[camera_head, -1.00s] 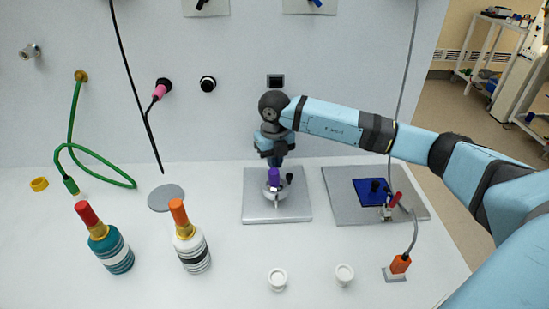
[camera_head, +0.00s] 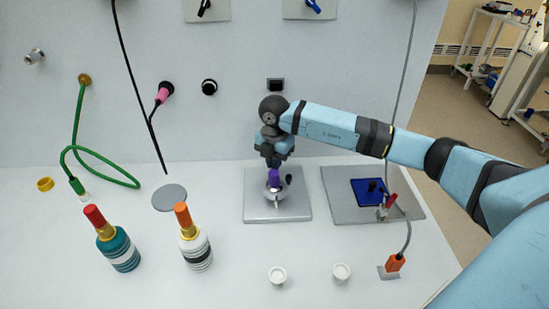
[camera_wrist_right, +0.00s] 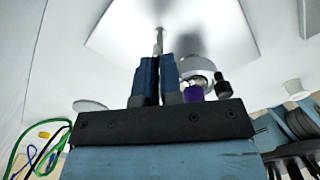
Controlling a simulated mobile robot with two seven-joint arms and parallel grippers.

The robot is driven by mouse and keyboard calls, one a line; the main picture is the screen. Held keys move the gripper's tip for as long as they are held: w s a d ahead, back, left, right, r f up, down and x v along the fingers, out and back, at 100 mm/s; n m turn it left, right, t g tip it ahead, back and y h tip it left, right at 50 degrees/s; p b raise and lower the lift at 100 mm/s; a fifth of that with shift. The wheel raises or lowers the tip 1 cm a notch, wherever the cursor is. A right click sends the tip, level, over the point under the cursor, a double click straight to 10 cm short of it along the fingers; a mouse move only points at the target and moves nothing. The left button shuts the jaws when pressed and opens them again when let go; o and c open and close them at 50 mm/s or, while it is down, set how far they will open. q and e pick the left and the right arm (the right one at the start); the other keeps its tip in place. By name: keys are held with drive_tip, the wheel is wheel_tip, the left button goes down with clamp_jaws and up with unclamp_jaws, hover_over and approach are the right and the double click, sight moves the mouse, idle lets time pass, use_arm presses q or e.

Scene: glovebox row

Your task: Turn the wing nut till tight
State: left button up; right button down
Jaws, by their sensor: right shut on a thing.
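A square metal plate (camera_head: 256,208) on the bench carries a silver round fitting (camera_head: 272,193) with a purple part (camera_head: 274,178) and a small black knob (camera_head: 289,180). In the right wrist view, the purple part (camera_wrist_right: 194,93) and black knob (camera_wrist_right: 222,88) are right of my fingers. My right gripper (camera_head: 273,163) points down over the plate, just behind the purple part. In the wrist view its fingers (camera_wrist_right: 158,62) are closed at a thin silver stud (camera_wrist_right: 159,38). The wing nut is mostly hidden between them. My left gripper is not in view.
A grey board (camera_head: 345,208) with a blue pad (camera_head: 365,194) and a cabled red-handled part lies to the right. Two bottles (camera_head: 118,250) (camera_head: 196,252) stand at left. Two small white cups (camera_head: 277,276) (camera_head: 341,272) are in front. The wall is close behind.

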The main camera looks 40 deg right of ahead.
drive_tip(key=m, duration=0.2)
drive_tip(key=m+p, duration=0.1)
drive_tip(key=shift+r+m, duration=0.2)
drive_tip(key=shift+m, duration=0.2)
drive_tip(key=m+p, duration=0.2)
drive_tip(key=m, duration=0.2)
drive_tip(key=shift+p, duration=0.4)
drive_tip(key=m+p, duration=0.1)
drive_tip(key=m, duration=0.1)
drive_tip(key=shift+m, duration=0.4)
drive_tip(key=shift+f+m, duration=0.1)
drive_tip(key=shift+m, duration=0.2)
drive_tip(key=c, duration=1.3)
unclamp_jaws()
